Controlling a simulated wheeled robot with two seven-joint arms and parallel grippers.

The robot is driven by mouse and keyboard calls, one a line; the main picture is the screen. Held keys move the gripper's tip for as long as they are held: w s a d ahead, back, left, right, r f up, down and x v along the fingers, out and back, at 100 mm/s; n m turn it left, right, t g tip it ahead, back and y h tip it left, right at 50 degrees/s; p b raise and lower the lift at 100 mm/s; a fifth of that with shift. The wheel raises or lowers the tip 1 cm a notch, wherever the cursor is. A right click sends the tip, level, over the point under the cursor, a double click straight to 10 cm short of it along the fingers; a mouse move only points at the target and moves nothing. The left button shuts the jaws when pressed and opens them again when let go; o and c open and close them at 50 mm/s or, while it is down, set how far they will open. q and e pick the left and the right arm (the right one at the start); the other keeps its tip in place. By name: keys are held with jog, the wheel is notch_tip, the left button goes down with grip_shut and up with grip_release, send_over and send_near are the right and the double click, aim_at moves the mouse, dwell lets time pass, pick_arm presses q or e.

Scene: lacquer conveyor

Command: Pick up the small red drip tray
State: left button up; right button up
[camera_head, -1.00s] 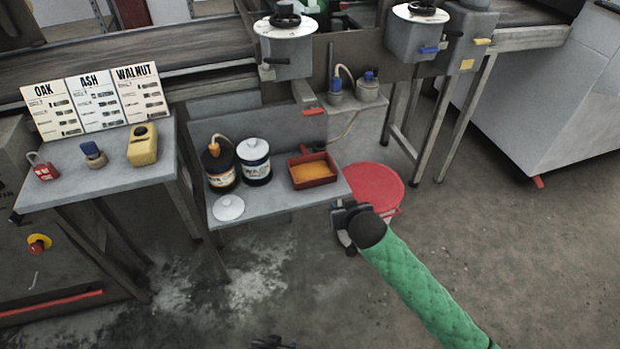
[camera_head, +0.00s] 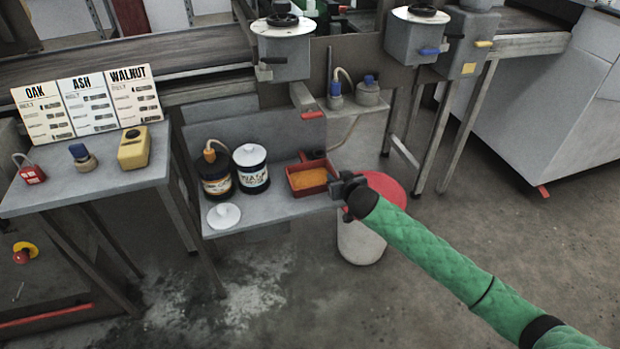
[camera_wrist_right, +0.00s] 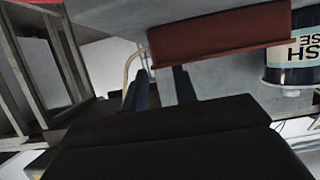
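The small red drip tray (camera_head: 309,191), with an orange-brown layer inside, rests at the right end of the low grey shelf. In the right wrist view its red wall (camera_wrist_right: 220,40) lies just beyond the fingertips. My right gripper (camera_head: 340,187) is beside the tray's right side, very close to it. In the right wrist view the gripper (camera_wrist_right: 160,86) has its two dark fingers apart with nothing clearly between them; I cannot tell whether they touch the tray. My left gripper is not in view.
A red-lidded bucket (camera_head: 385,190) stands below my right gripper. A side table (camera_head: 90,188) is at left. The floor in front is clear.

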aim_at(332, 171)
jog(key=shift+x, duration=3.05)
jog(key=shift+d+r, duration=0.1)
jog(key=shift+d, duration=0.05)
grip_shut()
